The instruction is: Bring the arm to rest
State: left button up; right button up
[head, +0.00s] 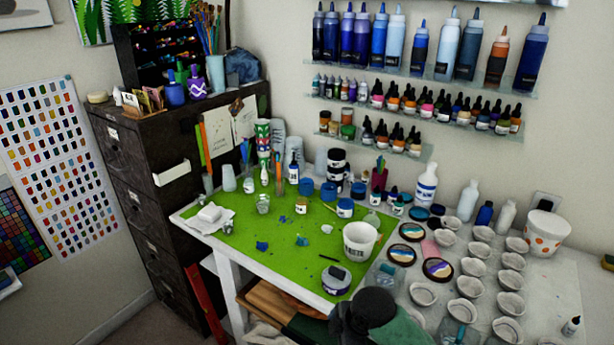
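No gripper fingers show in the head view. A dark rounded shape (368,308) stands at the bottom edge, in front of the table; I cannot tell for certain what it is, and no fingertips show on it. The work table carries a green mat (285,265). A white cup with dark lettering (360,243) stands upright at the mat's right side. A small clear cup (263,204) and a small amber jar (301,205) stand further back on the mat. No gripper touches any of them.
Several small pale bowls (470,287) and round coloured pieces (438,269) cover the right surface. Bottles and jars crowd the back. Shelves of bottles (440,75) hang above. A dark drawer cabinet (120,190) stands left.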

jog(key=s+d+f+m+t+h, duration=0.1)
jog(key=s+d+f+m+h, duration=0.15)
jog(key=s+d+m, duration=0.6)
jog(key=s+d+f+m+h, duration=0.1)
jog(key=s+d+f+m, duration=0.4)
jog(key=s+m, duration=0.55)
notch_tip(320, 180, down, 17)
jog(key=w+n+b, duration=0.1)
jog(key=n, duration=0.1)
pick_arm(q)
notch_tip(320, 180, up, 6)
jog(key=w+d+b, duration=0.2)
jog(key=shift+w+d+g+b, duration=0.2)
jog(key=shift+d+g+b, duration=0.1)
pick_arm(e)
jog(key=s+f, duration=0.4)
jog(key=f, duration=1.3)
jog(key=s+a+f+g, duration=0.1)
jog(key=s+f, duration=0.3)
jog(key=f, duration=1.2)
jog(key=shift+s+f+g, duration=0.2)
jog(key=shift+f+g, duration=0.1)
jog(key=shift+f, duration=0.1)
